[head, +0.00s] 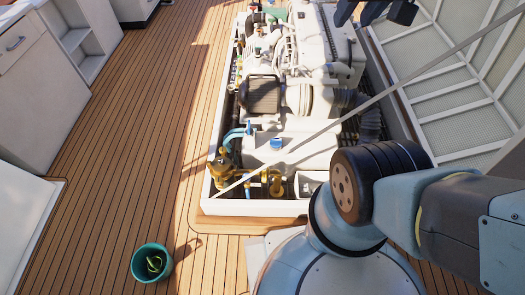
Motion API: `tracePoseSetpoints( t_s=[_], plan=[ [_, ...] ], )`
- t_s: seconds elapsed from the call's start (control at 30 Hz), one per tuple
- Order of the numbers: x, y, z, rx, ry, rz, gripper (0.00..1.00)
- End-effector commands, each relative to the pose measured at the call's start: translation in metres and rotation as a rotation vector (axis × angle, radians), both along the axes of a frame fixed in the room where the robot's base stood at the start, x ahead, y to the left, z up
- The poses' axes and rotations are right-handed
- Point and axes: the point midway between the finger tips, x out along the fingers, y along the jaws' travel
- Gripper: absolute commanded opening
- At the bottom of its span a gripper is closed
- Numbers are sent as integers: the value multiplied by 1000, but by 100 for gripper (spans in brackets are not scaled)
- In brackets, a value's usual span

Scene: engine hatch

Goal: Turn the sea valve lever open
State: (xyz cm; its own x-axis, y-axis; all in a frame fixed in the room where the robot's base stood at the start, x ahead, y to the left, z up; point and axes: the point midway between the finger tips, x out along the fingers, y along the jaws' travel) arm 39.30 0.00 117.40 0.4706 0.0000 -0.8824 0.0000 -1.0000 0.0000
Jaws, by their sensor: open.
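The engine hatch (207,188) is open in the deck, with a pale engine (300,100) inside. At its near left corner stands a brass fitting (220,170) with a teal hose running to it. To its right, along the near edge, are small yellow and brass valve parts (275,186). I cannot tell which part is the sea valve lever or how it is turned. My gripper (375,12) shows as dark fingers at the top edge, cut off by the frame. It is open, and nothing shows between the fingers. It is far from the brass parts in the picture.
A raised hatch cover with pale panels (445,75) stands on the right. A thin pale strut (330,128) runs diagonally across the hatch. A teal bucket (152,263) stands on the deck at lower left. White cabinets (45,85) line the left. The planked deck (130,130) between is clear.

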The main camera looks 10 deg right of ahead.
Motion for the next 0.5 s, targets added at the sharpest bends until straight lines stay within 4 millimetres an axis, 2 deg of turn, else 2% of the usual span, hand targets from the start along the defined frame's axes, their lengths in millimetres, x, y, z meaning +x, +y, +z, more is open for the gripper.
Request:
tracePoseSetpoints(
  t_s=[0.3, 0.43, 0.5],
  plan=[
    [0, 0, 0, 0, 0, 0, 43],
    [2, 0, 0, 1, 1, 0, 53],
    [7, 1, -1, 4, 6, 2, 53]
  ],
)
